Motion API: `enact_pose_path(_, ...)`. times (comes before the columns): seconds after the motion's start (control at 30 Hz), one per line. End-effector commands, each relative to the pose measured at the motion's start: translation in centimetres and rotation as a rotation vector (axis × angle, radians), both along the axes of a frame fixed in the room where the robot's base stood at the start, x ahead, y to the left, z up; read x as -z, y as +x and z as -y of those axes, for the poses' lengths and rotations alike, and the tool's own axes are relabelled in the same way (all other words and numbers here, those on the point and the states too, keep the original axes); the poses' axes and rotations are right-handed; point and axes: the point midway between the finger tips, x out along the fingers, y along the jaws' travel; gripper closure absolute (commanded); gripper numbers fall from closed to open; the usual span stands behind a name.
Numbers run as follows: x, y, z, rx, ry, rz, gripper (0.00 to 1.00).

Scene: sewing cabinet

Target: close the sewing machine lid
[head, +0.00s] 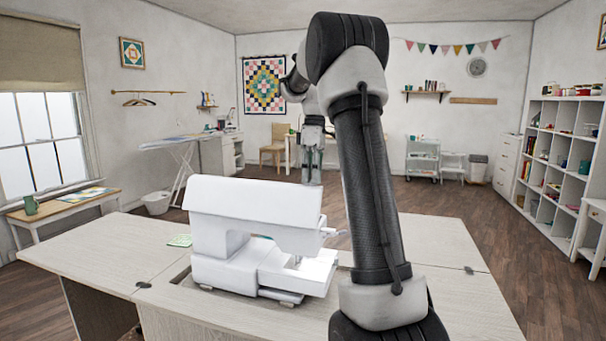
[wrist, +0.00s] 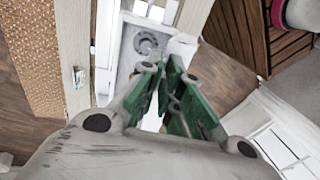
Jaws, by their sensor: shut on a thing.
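The white sewing machine (head: 215,240) stands upright on a pale wooden cabinet (head: 80,250). A broad white upper cover (head: 255,200) tops it; I take this to be the lid, but cannot tell how far open it is. My gripper (head: 312,178) points down, its tips meeting the right part of the cover's top edge in the head view. I cannot tell whether they touch it or are behind it. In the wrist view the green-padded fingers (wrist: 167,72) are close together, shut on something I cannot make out. The cover's far side is hidden.
My arm blocks part of the cabinet's right side. A green flat item (head: 180,240) lies on the cabinet top, left of the machine. The cabinet's left top is otherwise clear. A side table (head: 65,204) with a mug stands by the window, and white shelves (head: 560,150) stand at right.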

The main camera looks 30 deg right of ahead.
Motion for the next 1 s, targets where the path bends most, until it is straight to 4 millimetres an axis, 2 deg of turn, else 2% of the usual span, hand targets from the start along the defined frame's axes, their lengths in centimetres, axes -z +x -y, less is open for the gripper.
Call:
enact_pose_path(0.03, 0.6, 0.7, 1.0, 0.005, 0.036, -0.029, 1.0)
enact_pose_path(0.1, 1.0, 1.1, 1.6, 0.004, 0.075, -0.06, 1.0)
enact_pose_path(0.57, 5.4, 4.0, 5.2, 0.0, 0.066, -0.055, 1.0)
enact_pose_path(0.7, 5.3, 3.9, 5.1, 0.001, 0.067, -0.054, 0.75)
enact_pose_path(1.0, 5.2, 3.9, 5.1, 0.001, 0.068, -0.055, 0.73)
